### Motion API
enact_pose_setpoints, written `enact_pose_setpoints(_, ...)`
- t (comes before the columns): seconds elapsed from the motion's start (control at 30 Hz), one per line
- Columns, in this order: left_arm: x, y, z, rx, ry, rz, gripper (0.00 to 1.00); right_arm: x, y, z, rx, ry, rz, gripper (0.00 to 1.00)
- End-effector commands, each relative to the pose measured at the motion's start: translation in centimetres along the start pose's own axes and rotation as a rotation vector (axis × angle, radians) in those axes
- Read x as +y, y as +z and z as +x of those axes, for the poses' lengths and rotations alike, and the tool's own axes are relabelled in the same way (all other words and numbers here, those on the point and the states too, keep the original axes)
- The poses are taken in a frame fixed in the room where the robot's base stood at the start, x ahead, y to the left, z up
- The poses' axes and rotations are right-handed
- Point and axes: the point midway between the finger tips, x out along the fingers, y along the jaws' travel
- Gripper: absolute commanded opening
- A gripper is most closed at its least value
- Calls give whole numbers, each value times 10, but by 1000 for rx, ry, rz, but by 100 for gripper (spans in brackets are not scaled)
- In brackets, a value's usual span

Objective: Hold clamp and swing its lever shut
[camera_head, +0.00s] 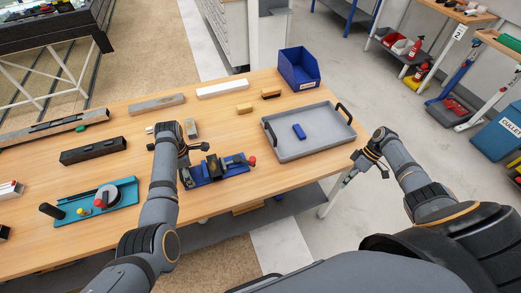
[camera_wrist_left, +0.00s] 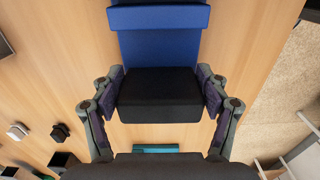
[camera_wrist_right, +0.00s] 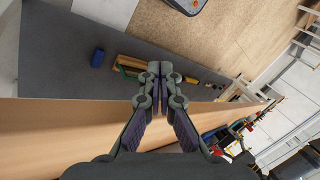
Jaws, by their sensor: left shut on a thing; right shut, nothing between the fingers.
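The clamp has a blue base (camera_head: 218,172) with dark parts on top, and it stands on the wooden table in front of the tray. A red knob (camera_head: 252,161), likely the lever's end, shows at its right end; the lever's angle is hard to tell. My left gripper (camera_head: 187,172) is shut on the clamp's left end. In the left wrist view its fingers press both sides of a black block (camera_wrist_left: 160,88) joined to the blue base (camera_wrist_left: 160,42). My right gripper (camera_head: 350,178) is shut and empty, out past the table's right edge; its fingertips meet in the right wrist view (camera_wrist_right: 153,75).
A grey tray (camera_head: 285,155) with dark handles and a small blue block (camera_head: 299,131) lies behind the clamp to the right. A blue bin (camera_head: 300,72) stands at the back corner. A teal fixture (camera_head: 70,214) and a dark bar (camera_head: 93,151) lie to the left.

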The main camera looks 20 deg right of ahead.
Motion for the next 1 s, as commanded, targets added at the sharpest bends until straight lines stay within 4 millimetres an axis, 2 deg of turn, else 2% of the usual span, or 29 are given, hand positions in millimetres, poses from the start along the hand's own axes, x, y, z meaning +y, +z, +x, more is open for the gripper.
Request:
enact_pose_setpoints(0.03,-3,1,4,-1,-8,1,30,-5,-9,-22,21,-26,-55,0)
enact_pose_setpoints(0.1,-3,1,4,-1,-8,1,30,-17,-20,-52,51,-76,-146,0)
enact_pose_setpoints(0.2,-3,1,4,-2,-8,2,30,-33,-72,-47,70,-84,-178,0)
enact_pose_setpoints(0.33,-2,1,3,-1,-7,2,30,-54,-136,-50,83,-64,-191,0)
enact_pose_setpoints(0.5,-2,0,3,-1,-4,2,30,-90,-221,-66,115,-19,-209,0)
enact_pose_setpoints(0.6,-1,0,2,0,-3,1,30,-112,-261,-78,136,9,-213,0)
enact_pose_setpoints(0.7,-1,0,2,0,-2,1,30,-127,-286,-88,152,31,-211,0)
enact_pose_setpoints(0.77,-1,0,2,1,-1,1,30,-132,-293,-91,157,37,-211,0)
enact_pose_setpoints(1.0,0,-1,1,2,2,0,30,-133,-296,-86,158,39,-207,0)
